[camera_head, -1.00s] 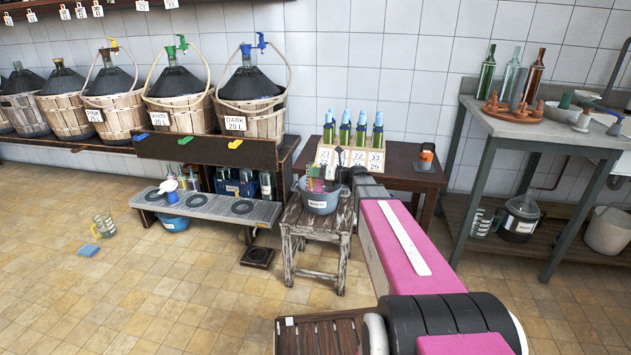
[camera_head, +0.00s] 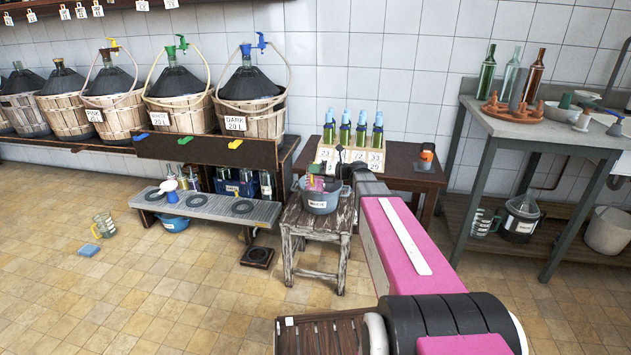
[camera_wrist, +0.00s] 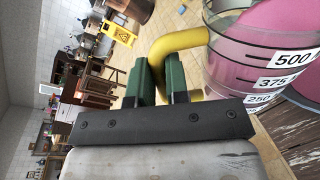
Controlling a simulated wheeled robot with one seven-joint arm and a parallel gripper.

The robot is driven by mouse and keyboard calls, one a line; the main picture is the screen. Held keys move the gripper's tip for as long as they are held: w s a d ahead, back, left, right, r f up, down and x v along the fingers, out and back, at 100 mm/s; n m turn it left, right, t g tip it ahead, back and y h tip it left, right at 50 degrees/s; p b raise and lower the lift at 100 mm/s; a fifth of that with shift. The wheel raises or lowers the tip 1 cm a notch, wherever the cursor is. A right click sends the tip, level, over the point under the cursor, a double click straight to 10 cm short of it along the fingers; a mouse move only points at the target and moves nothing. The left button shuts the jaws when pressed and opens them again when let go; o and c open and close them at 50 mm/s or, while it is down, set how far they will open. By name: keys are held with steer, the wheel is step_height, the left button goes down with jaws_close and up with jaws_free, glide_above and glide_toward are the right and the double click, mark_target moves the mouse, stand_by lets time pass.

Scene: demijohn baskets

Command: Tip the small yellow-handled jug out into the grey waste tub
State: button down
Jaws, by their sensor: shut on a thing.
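My gripper (camera_wrist: 158,85) is shut on the yellow handle (camera_wrist: 182,42) of a clear jug (camera_wrist: 232,60) in the wrist view. The jug has printed volume marks, and pink shows through its wall. In the head view the jug (camera_head: 316,184) is small, at the mouth of the grey waste tub (camera_head: 320,205), partly behind the tub's rim. The tub has a white "WASTE" label and stands on a worn wooden stool (camera_head: 318,226). I cannot tell how much liquid the jug holds, or whether any is running out.
A dark table (camera_head: 405,177) with several blue-capped bottles stands behind the stool. A grey bench (camera_head: 205,208) is to the left, below basketed demijohns. Another clear jug (camera_head: 103,224) and a blue item (camera_head: 88,250) are on the floor.

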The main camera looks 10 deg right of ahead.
steer(key=shift+w+r, duration=0.15)
stand_by(0.4)
steer(key=shift+w+d+r+m, duration=0.2)
steer(key=shift+w+m, duration=0.2)
steer(key=shift+m, duration=0.3)
steer(key=shift+g, duration=0.3)
steer(key=shift+w+d+m, duration=0.15)
steer(key=shift+w+m, duration=0.35)
steer(key=shift+w+d+m, duration=0.15)
steer(key=shift+w+m, duration=0.35)
stand_by(0.4)
